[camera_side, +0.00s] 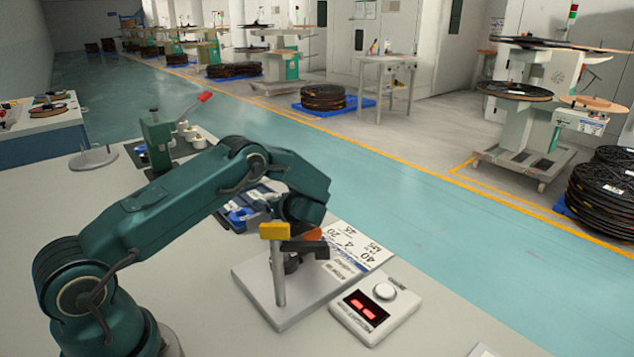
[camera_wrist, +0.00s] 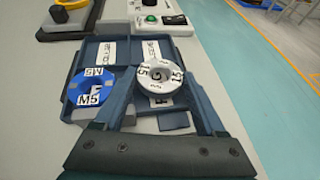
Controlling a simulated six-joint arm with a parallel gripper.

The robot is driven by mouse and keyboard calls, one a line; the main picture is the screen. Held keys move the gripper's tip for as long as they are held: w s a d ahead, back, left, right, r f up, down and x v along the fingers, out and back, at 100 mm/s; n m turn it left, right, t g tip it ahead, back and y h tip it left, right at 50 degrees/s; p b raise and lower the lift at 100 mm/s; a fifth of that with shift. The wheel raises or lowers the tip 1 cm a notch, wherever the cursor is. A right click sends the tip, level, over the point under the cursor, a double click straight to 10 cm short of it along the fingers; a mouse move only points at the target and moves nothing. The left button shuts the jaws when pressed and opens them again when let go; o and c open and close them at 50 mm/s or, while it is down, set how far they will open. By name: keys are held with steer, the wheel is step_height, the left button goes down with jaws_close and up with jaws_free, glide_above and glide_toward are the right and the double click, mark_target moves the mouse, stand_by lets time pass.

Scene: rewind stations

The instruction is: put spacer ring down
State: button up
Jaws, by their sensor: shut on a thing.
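In the wrist view, the spacer ring (camera_wrist: 160,76) is a pale grey ring with black print, seen face-on between the fingertips. My gripper (camera_wrist: 160,90) is shut on it, with dark blue fingers on its left and right. A dark blue compartment tray (camera_wrist: 77,118) lies behind and below the ring. I cannot tell the gap between ring and tray. A blue ring (camera_wrist: 90,87) marked M5 lies in the tray's left part.
A printed card (camera_side: 362,255) and a box with red display (camera_side: 375,310) are nearby. A green lever device (camera_side: 158,140) stands farther back. The table's front left is bare.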

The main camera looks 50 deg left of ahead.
steer(key=shift+f, duration=0.65)
steer(key=o, duration=1.5)
steer(key=shift+s+f, duration=0.1)
steer(key=shift+r, duration=0.65)
steer(key=v, duration=1.2)
steer(key=shift+r, duration=0.2)
